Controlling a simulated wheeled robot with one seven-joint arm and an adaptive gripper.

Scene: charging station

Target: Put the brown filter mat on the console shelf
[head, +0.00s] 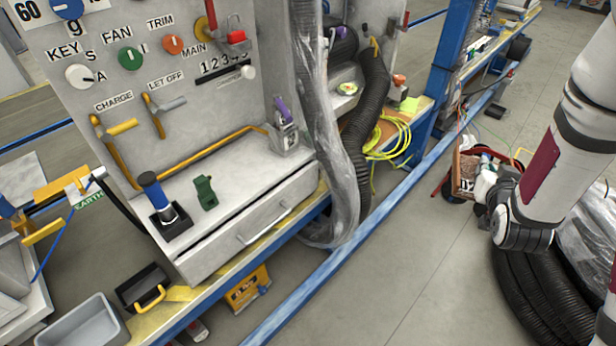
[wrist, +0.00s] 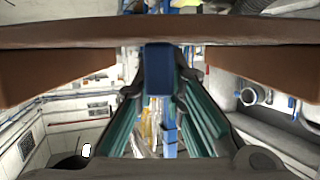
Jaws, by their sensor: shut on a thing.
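The brown filter mat (wrist: 110,33) spans the top of the wrist view as a wide brown band, with brown panels hanging at left and right. My gripper (wrist: 159,78) is shut at its middle, where a dark blue block shows between the fingertips. I cannot tell whether that block is part of the mat. In the head view the gripper and mat are not visible; only my arm shows at the right. The console shelf (head: 236,170) is the pale grey ledge below the control panel, left of centre, above a drawer.
On the shelf stand a blue-handled lever (head: 158,195), a small green piece (head: 205,192) and a purple-handled lever (head: 283,122) at the right end. A yellow rail (head: 205,150) runs along its back. A plastic-wrapped hose (head: 330,120) hangs at its right.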

